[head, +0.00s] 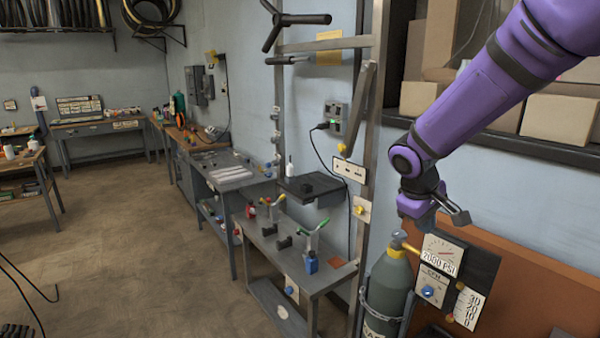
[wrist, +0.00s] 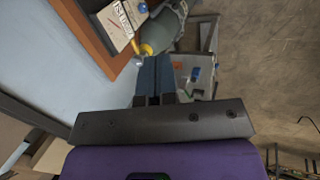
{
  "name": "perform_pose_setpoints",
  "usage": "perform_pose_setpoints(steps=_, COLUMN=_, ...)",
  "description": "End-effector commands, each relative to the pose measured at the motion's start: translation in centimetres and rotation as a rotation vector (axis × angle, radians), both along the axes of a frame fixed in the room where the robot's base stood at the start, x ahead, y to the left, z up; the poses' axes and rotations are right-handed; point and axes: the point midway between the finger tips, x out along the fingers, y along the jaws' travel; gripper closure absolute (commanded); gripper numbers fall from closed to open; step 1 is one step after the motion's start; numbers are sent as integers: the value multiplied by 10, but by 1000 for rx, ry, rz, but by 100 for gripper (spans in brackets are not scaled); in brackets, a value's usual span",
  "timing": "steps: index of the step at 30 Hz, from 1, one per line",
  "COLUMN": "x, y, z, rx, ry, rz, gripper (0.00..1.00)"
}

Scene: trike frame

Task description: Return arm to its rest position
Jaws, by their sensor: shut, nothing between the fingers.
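My purple arm reaches in from the upper right in the head view. My gripper (head: 459,214) hangs at its end, in front of the wall and just above and right of the gas cylinder's neck. In the wrist view the fingers of my gripper (wrist: 155,78) lie together, with nothing between them. The grey-green gas cylinder (head: 388,285) stands upright below and left of the gripper. It also shows in the wrist view (wrist: 167,30), beyond the fingertips. I cannot tell whether the gripper touches the valve or gauge board.
A gauge board (head: 444,270) stands beside the cylinder. A metal workbench (head: 290,262) with small clamps and a blue bottle stands left of it. A metal frame post (head: 372,150) rises behind. A shelf with boxes (head: 560,119) is behind my arm. The floor (head: 120,240) at left is open.

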Motion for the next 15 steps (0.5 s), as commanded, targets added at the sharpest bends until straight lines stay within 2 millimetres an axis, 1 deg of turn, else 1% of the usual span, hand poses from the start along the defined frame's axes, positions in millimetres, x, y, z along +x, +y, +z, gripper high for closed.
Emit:
perform_pose_setpoints(steps=1, x=-11, y=-6, z=14, rx=25, ry=-20, rz=-27, gripper=100)
perform_pose_setpoints(steps=6, x=-50, y=-20, z=50, rx=104, ry=-71, rz=-110, gripper=100)
perform_pose_setpoints(steps=11, x=-88, y=-30, z=77, rx=179, ry=-120, rz=-183, gripper=100)
perform_pose_setpoints(steps=15, x=-124, y=-37, z=97, rx=244, ry=-164, rz=-241, gripper=100)
